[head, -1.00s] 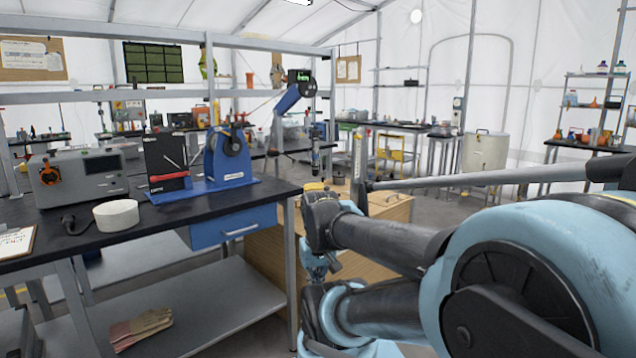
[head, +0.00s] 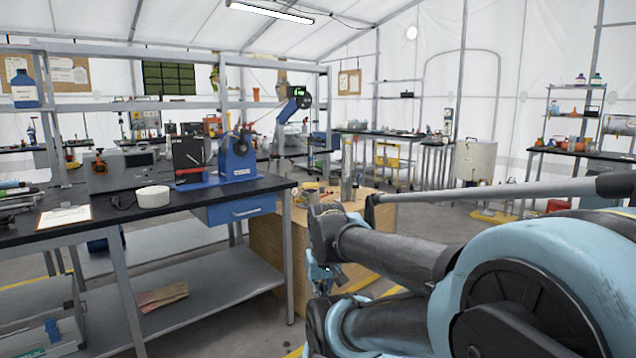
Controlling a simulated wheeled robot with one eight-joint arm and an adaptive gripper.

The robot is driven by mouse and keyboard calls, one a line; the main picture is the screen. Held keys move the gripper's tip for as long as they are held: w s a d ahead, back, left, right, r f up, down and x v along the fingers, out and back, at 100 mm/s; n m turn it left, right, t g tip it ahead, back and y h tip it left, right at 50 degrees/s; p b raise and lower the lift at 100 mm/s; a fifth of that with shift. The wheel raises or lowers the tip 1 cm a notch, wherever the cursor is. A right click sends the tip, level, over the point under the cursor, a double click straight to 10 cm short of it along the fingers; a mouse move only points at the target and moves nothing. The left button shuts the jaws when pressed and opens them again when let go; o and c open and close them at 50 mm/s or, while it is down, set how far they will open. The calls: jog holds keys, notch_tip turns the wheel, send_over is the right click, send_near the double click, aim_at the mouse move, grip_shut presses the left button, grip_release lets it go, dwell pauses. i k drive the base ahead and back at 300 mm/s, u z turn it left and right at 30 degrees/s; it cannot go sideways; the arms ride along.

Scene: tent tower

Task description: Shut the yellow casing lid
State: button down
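I cannot make out a yellow casing with a lid for certain. A small yellow frame-like item (head: 392,156) shows under the far bench, too small to tell its lid. A wooden cabinet (head: 283,246) stands beyond my arm, with small items on its top that are partly hidden. My blue and black arm fills the lower right and is folded, covering part of the cabinet. The fingers of my gripper do not show.
A black-topped bench (head: 120,212) with a blue drawer (head: 240,208) stands at left. It carries a blue machine (head: 238,160), a grey instrument box (head: 122,171) and a white roll (head: 153,197). Floor shows between drum and cabinet.

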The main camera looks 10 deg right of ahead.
aim_at(307, 184)
jog(key=z, duration=1)
jog(key=i, duration=1)
jog(key=z, duration=0.4)
jog(key=i, duration=1.2)
jog(key=u, duration=1)
jog(key=i, duration=0.95)
jog(key=u, duration=0.7)
